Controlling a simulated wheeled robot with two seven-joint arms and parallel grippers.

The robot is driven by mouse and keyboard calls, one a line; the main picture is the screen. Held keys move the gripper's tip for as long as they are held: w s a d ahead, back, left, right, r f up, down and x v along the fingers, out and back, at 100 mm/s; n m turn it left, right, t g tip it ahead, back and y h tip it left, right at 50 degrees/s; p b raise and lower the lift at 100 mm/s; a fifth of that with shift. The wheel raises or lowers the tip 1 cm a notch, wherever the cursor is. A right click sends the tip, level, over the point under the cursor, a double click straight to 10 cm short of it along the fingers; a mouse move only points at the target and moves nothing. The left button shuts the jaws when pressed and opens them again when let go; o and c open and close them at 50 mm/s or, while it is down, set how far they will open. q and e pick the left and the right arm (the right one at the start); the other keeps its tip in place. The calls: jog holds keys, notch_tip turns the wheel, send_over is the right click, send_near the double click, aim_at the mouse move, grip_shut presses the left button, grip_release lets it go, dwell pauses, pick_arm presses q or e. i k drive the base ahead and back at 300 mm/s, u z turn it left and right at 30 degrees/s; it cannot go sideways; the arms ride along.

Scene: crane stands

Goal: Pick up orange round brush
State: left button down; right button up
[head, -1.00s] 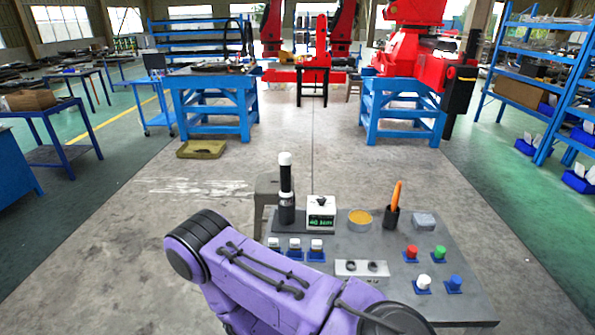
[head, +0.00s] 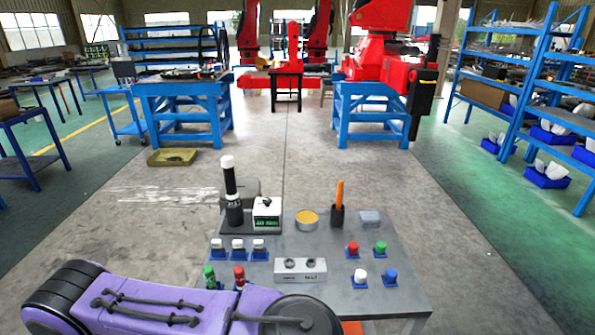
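A grey table (head: 330,258) stands in front of me in the head view. A slim orange stick (head: 339,192) stands upright in a small black cup (head: 337,216) at the table's back. Left of it is a low round container with an orange-yellow top (head: 307,219). I cannot tell from shape alone which of these is the orange round brush; bristles do not show. Both stand uncovered. Neither of my grippers is in view. A purple link of my arm with dark joints crosses the bottom left and hides the table's near left corner.
Left of the round container are a white device (head: 266,213) and a tall black-and-white cylinder (head: 233,195). A grey block with two holes (head: 300,269) sits mid-table. Several capped pieces on blue bases stand around it.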

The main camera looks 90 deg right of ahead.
aim_at(338, 199)
jog(key=k, duration=0.85)
jog(key=z, duration=0.3)
